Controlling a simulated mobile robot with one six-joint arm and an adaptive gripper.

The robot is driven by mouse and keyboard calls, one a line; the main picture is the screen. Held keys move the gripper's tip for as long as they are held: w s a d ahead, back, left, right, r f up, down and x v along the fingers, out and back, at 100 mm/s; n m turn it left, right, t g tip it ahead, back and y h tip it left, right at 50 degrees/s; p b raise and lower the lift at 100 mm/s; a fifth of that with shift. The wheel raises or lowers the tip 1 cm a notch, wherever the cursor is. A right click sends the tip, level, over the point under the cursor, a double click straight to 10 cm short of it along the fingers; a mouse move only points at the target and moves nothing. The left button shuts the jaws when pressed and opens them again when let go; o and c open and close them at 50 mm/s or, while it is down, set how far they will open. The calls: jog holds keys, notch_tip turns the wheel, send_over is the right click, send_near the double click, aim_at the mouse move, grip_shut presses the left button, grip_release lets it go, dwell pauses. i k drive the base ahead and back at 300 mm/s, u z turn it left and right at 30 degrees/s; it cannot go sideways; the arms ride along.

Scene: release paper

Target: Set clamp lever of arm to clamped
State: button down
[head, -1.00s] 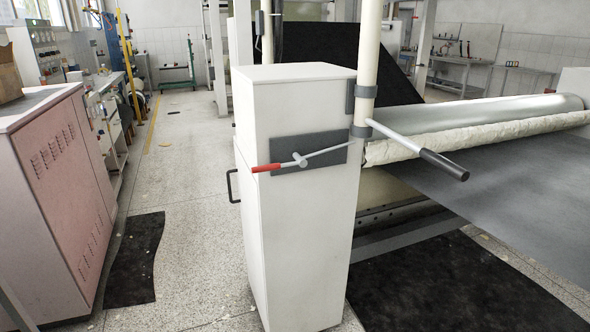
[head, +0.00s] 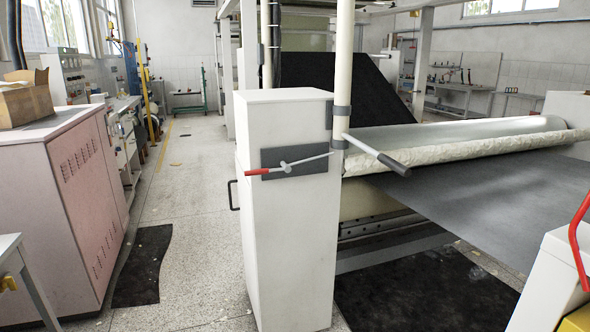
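The clamp lever (head: 257,172) has a red grip and a thin grey rod. It lies nearly level across a dark plate (head: 310,160) on the front of a white cabinet (head: 285,230), with its red end to the left. The arm (head: 378,153) is a grey bar with a dark handle, sticking out to the lower right from a cream upright post (head: 344,70). The rod's right end reaches close to the post; whether it joins the arm there is too small to tell. My gripper is not in view.
A pink-and-white cabinet with a cardboard box (head: 27,97) on top stands left. A floor aisle (head: 195,200) runs between it and the white cabinet. A fabric roll (head: 460,148) and grey sheet extend right. A white unit with a red handle (head: 578,240) is at the lower right.

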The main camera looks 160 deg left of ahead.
aim_at(286, 168)
jog(key=u, duration=0.2)
jog(key=i, duration=0.15)
jog(key=u, duration=3.15)
jog(key=i, duration=0.1)
jog(key=u, duration=1.6)
